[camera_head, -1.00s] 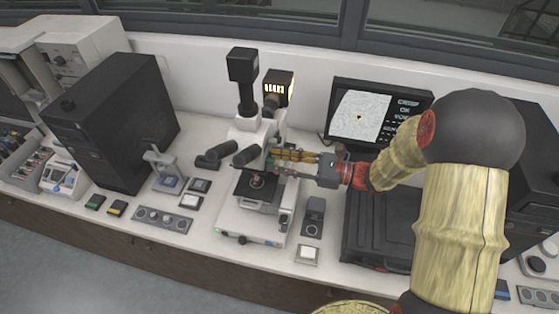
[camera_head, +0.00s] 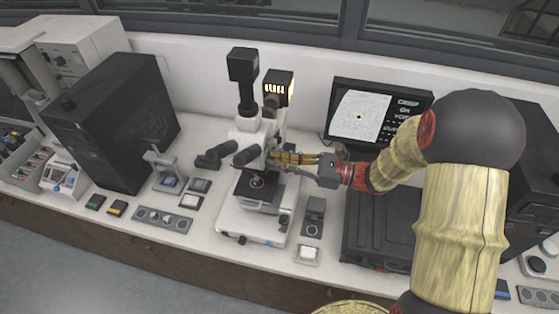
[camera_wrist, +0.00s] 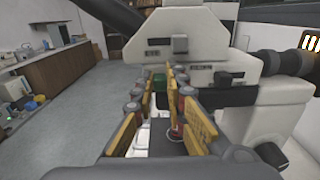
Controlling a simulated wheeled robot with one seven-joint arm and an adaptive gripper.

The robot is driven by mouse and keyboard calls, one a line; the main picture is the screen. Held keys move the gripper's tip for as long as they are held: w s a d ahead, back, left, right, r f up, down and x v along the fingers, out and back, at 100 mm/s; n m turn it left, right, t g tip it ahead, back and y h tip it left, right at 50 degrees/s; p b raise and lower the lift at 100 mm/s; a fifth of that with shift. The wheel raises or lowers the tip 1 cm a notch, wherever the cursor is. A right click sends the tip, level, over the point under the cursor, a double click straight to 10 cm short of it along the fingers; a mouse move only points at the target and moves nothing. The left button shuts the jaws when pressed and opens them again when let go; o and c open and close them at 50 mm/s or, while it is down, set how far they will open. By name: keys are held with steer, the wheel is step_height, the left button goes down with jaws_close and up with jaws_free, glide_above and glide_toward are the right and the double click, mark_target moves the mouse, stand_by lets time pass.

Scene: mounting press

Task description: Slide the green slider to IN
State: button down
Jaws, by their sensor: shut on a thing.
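The white microscope (camera_head: 262,135) stands in the middle of the bench. My gripper (camera_head: 273,158) reaches in from the right at the microscope's head, above its stage (camera_head: 243,188). In the wrist view, the yellow fingers of my gripper (camera_wrist: 164,80) are closed around a small green piece, the green slider (camera_wrist: 160,83), on the microscope's side. The slider is partly hidden by the fingers, and I cannot make it out in the head view. Small dark labels show on the white housing (camera_wrist: 210,48), but I cannot read them.
A monitor (camera_head: 375,115) stands behind my arm, and a black case (camera_head: 385,225) lies below it. A small dark box (camera_head: 314,210) and a white-topped switch (camera_head: 307,254) sit right of the microscope base. A black tower (camera_head: 115,120) stands at the left.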

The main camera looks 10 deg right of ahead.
mark_target(269, 150)
steer(key=shift+w+d, duration=0.35)
steer(key=shift+w, duration=0.45)
steer(key=shift+w+d, duration=0.35)
steer(key=shift+w, duration=0.45)
steer(key=shift+s, duration=0.1)
steer(key=c, duration=1.9)
jaws_free()
steer(key=shift+w, duration=0.2)
steer(key=shift+o, duration=0.5)
steer(key=v, duration=1.2)
steer(key=shift+s, duration=0.1)
